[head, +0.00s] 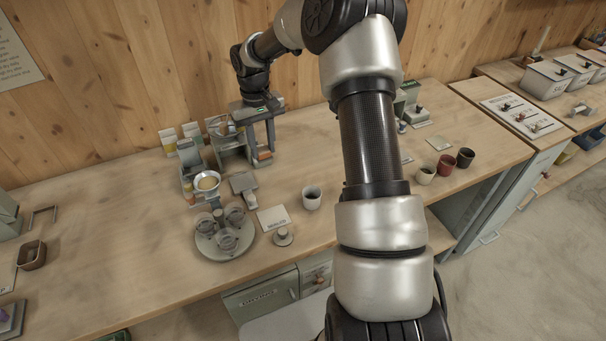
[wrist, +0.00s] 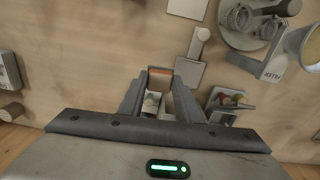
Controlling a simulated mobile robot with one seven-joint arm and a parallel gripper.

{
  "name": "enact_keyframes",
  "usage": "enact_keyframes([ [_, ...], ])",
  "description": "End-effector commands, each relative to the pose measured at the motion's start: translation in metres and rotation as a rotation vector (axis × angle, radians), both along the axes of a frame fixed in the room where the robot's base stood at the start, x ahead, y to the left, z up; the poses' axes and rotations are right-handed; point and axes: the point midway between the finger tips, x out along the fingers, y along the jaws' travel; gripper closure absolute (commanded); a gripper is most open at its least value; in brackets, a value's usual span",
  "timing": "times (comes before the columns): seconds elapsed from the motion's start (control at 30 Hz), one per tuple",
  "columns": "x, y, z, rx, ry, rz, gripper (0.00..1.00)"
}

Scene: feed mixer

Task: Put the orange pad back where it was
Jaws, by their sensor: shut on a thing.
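My gripper (head: 263,148) points down at the back of the bench, beside a small grey shelf stand (head: 229,146). The orange pad (head: 264,154) shows low between its two fingers. In the wrist view the pad (wrist: 160,72) is an orange strip between the fingertips, and the gripper (wrist: 159,82) is shut on it. A small pale block with a coloured picture (wrist: 152,101) shows below the strip in that view; I cannot tell whether it touches the pad. The pad's underside is hidden.
Small cartons (head: 168,140) stand left of the shelf stand. Bare bench lies right of the gripper.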

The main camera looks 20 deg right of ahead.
Motion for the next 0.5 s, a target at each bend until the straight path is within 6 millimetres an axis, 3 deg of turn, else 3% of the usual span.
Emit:
enact_keyframes([
  [0.1, -0.011, -0.053, -0.004, -0.009, 0.006, -0.021, 0.90],
  [0.3, -0.034, -0.123, 0.004, -0.001, 0.001, -0.045, 0.90],
  [0.5, -0.046, -0.154, 0.005, 0.008, -0.010, -0.054, 0.90],
])
